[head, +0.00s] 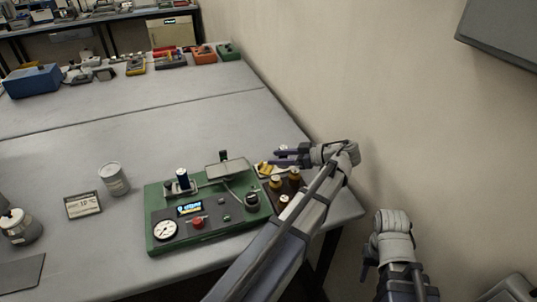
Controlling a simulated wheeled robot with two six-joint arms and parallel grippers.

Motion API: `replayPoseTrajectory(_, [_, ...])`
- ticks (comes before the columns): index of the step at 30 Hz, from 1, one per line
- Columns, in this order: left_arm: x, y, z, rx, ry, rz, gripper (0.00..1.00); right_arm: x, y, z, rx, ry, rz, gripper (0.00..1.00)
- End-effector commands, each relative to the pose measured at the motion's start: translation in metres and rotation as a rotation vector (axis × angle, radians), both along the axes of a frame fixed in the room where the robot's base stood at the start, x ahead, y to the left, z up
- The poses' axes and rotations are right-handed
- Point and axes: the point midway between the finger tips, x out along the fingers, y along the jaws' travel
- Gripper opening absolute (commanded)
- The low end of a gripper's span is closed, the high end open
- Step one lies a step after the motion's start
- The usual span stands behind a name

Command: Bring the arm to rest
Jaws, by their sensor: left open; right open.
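My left arm reaches in from the bottom over the table's right corner. My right arm stands at the lower right, off the table and near the wall. Its gripper (366,270) is folded downward beside the arm, small and partly hidden, and seems empty. A small dark blue cylinder (183,180) stands upright on the instrument.
A grey can (113,180), a label card (83,204) and a jar (18,227) stand left of the instrument. A blue box (34,81) and several small devices line the far table. The wall (330,60) runs close along the right.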

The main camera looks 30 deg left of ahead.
Motion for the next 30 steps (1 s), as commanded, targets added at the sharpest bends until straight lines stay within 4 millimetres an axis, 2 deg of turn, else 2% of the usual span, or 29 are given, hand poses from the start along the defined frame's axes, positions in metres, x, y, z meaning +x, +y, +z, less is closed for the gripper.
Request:
replayPoseTrajectory(6, [0.001, -0.016, 0.007, 0.000, 0.001, 0.000, 0.46, 0.000, 0.000, 0.007, 0.000, 0.000, 0.000, 0.50])
replayPoseTrajectory(22, [0.001, -0.017, 0.008, 0.000, 0.000, 0.001, 0.46, 0.000, 0.000, 0.008, 0.000, 0.000, 0.000, 0.50])
replayPoseTrajectory(26, [0.001, -0.017, 0.022, 0.000, 0.000, 0.001, 0.46, 0.000, 0.000, 0.022, 0.000, 0.000, 0.000, 0.50])
replayPoseTrajectory(30, [0.001, -0.017, 0.047, 0.000, 0.000, 0.001, 0.46, 0.000, 0.000, 0.047, 0.000, 0.000, 0.000, 0.50])
